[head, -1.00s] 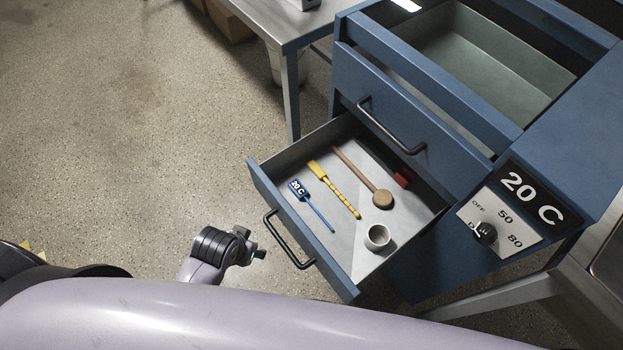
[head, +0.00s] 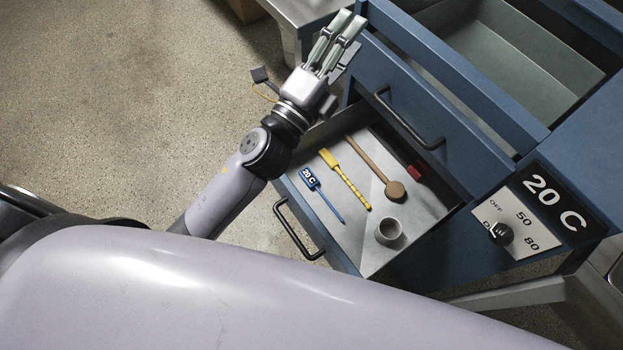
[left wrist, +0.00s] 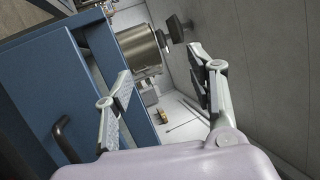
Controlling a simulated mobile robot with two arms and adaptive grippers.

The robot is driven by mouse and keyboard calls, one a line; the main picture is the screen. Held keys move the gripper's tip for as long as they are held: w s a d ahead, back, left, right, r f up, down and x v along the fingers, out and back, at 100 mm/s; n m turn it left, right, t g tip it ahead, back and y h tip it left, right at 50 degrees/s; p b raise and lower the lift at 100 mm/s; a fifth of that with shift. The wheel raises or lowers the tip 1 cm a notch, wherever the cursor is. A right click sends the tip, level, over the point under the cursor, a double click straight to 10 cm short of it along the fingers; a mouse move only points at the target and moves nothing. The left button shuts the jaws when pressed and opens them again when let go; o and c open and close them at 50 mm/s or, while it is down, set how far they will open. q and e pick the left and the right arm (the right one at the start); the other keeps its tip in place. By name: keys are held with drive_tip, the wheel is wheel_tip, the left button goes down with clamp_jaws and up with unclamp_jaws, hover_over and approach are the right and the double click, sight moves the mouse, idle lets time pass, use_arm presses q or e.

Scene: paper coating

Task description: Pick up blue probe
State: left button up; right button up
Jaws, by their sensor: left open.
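The blue probe (head: 321,195) has a blue head marked "20 C" and a thin blue rod. It lies in the open lower drawer (head: 355,243), nearest the drawer front at the left. My left gripper (head: 338,38) is raised above the drawer's far left corner, pointing away from the probe, open and empty. In the left wrist view its two fingers (left wrist: 160,85) stand apart with nothing between them. The probe cannot be made out in the left wrist view. My right gripper is not in view.
Beside the probe lie a yellow stick (head: 345,180), a brown wooden tool (head: 375,170), a red-ended item (head: 414,172) and a grey cup (head: 388,231). The blue cabinet (head: 470,160) has a black handle (head: 405,120) and a dial panel (head: 510,225). A metal table (head: 300,15) stands behind.

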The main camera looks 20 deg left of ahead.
use_arm(q)
drive_tip(key=s+d+r+m+g+h, duration=0.1)
drive_tip(key=s+d+m+g+h, duration=0.15)
drive_tip(key=d+m+h, duration=0.35)
drive_tip(key=s+d+r+m+g+h, duration=0.2)
drive_tip(key=d+m+g+h, duration=0.2)
drive_tip(key=m, duration=0.4)
drive_tip(key=s+d+f+m+g+h, duration=0.2)
drive_tip(key=d+m+g, duration=0.2)
drive_tip(key=m+g, duration=0.25)
drive_tip(key=m+g+y, duration=0.7)
drive_tip(key=m+y, duration=1.2)
drive_tip(key=y, duration=0.1)
hover_over(310, 178)
wheel_tip(310, 178, down, 24)
drive_tip(key=shift+n, duration=0.25)
wheel_tip(310, 178, down, 17)
drive_tip(key=shift+f+p, duration=0.1)
drive_tip(key=shift+p, duration=0.4)
drive_tip(key=shift+w, duration=0.1)
